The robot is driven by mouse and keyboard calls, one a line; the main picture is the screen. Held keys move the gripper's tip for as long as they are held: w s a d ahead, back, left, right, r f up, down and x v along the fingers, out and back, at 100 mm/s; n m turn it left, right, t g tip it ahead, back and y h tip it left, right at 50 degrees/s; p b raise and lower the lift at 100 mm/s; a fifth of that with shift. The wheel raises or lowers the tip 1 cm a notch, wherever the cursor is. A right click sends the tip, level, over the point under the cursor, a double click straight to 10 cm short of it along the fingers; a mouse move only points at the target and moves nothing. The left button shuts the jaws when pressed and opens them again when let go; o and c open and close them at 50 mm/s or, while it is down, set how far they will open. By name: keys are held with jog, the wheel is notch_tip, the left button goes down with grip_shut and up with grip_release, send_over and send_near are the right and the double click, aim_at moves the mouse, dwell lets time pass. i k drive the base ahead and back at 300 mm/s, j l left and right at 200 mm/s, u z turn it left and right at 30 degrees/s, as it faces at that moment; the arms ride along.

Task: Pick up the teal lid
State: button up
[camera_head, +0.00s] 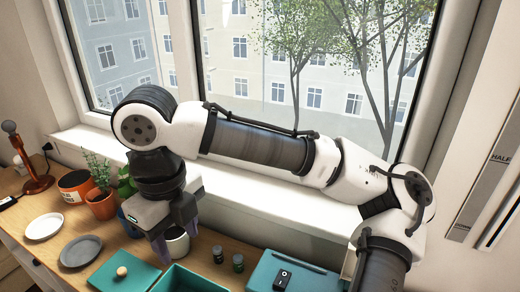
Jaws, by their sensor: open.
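The teal lid (107,276) with a round wooden knob (122,271) lies flat at the bottom of the head view, left of an open teal box (196,278). My gripper (180,246) points down above the counter, up and to the right of the lid in the picture. Its fingers are apart, with no object seen held. The lid is not between them. The lower edge of the lid is cut off by the frame.
A white cup (178,247) shows behind the fingers. Two small dark jars (218,254) stand to the right, near a teal appliance (262,272) with a black switch. A grey plate (80,251), a white plate (44,227) and potted plants (102,204) are on the left.

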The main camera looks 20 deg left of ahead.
aim_at(124, 272)
jog(key=k, duration=1)
